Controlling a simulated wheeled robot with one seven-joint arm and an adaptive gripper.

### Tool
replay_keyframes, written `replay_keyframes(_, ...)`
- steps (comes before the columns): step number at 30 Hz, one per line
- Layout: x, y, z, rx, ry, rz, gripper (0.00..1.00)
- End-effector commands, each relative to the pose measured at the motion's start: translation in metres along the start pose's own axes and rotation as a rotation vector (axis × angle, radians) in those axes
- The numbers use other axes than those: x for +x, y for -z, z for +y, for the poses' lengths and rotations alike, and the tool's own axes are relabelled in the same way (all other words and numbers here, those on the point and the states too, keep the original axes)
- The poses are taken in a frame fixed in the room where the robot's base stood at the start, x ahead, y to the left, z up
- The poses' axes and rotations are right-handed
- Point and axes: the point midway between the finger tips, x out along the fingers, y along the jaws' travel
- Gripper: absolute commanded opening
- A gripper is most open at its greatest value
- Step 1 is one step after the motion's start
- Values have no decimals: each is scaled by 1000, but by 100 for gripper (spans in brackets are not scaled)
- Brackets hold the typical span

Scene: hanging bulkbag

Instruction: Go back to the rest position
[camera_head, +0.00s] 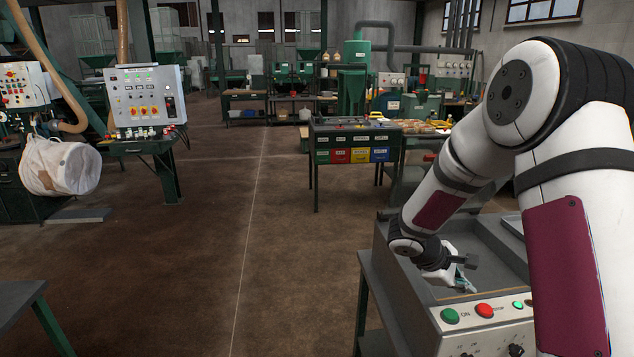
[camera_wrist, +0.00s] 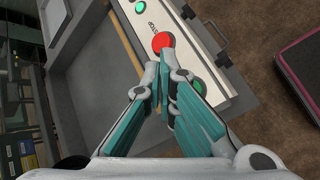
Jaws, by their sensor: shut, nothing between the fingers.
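My gripper (camera_wrist: 163,82) is shut and empty, with its teal-padded fingers together in the wrist view. It hangs over the open grey tray of a machine with a control panel. In the head view my gripper (camera_head: 463,283) shows small at the lower right, just above the grey tray (camera_head: 502,252), partly hidden by its own wrist. My white arm reaches down to it from the right. The control panel (camera_head: 490,335) has a green button (camera_head: 450,316) and a red button (camera_head: 485,310). In the wrist view the red button (camera_wrist: 162,42) lies just beyond the fingertips.
A white bulk bag (camera_head: 62,166) hangs at the left near a control cabinet (camera_head: 146,98). A workbench with coloured drawers (camera_head: 352,155) stands in the middle distance. A dark table corner (camera_head: 20,308) is at the lower left. The brown floor between is clear.

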Motion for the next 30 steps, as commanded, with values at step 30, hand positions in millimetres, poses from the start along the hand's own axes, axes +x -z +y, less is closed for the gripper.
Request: replay_keyframes(30,-276,-169,-114,870,397,462,0)
